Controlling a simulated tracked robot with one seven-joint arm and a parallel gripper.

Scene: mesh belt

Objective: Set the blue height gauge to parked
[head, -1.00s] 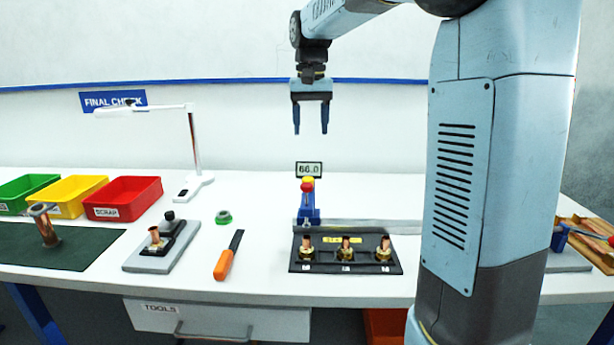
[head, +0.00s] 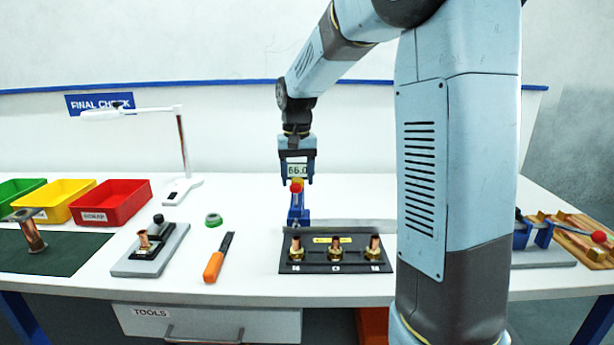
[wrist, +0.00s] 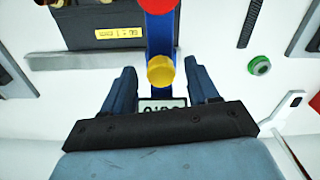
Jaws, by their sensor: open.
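The blue height gauge (head: 299,214) stands on the white table behind the black fixture plate. I cannot tell whether a finger touches the gauge.
A black plate (head: 335,266) with 3 copper fittings lies in front of the gauge. A metal rail (head: 352,226) runs to its right. An orange-handled tool (head: 214,265), a green ring (head: 213,220) and a red bin (head: 110,202) are to the left.

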